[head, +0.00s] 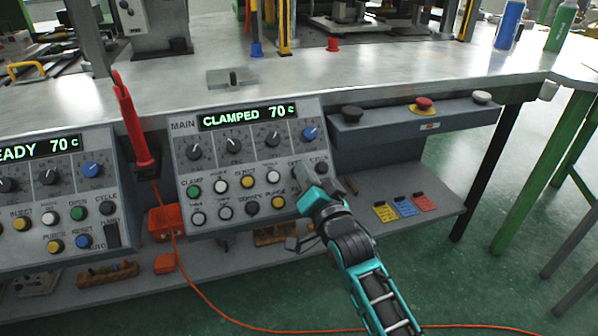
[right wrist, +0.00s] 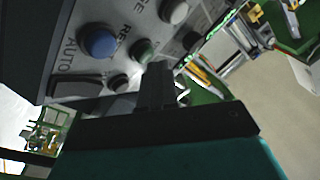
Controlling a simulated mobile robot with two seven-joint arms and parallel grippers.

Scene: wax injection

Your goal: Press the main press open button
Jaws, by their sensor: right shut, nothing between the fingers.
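The main press panel (head: 180,165) is the grey box with a green display reading CLAMPED 70 C. Its face carries dials and two rows of round buttons, including a green clamp button (head: 194,191) and a yellow one (head: 248,181). My right gripper (head: 305,175) is shut and empty at the right part of the button rows. It covers some buttons and labels there, so the open button cannot be made out clearly. In the right wrist view the shut fingers (right wrist: 157,82) point at the panel, close to a green button (right wrist: 142,50). Contact cannot be told. My left gripper is out of view.
A second panel (head: 50,185) with a 70 C display stands at the left. A red tool (head: 133,120) hangs between the panels. A grey box (head: 420,132) with a red button (head: 424,104) sits at the right. The wrist view shows a blue reset button (right wrist: 98,42).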

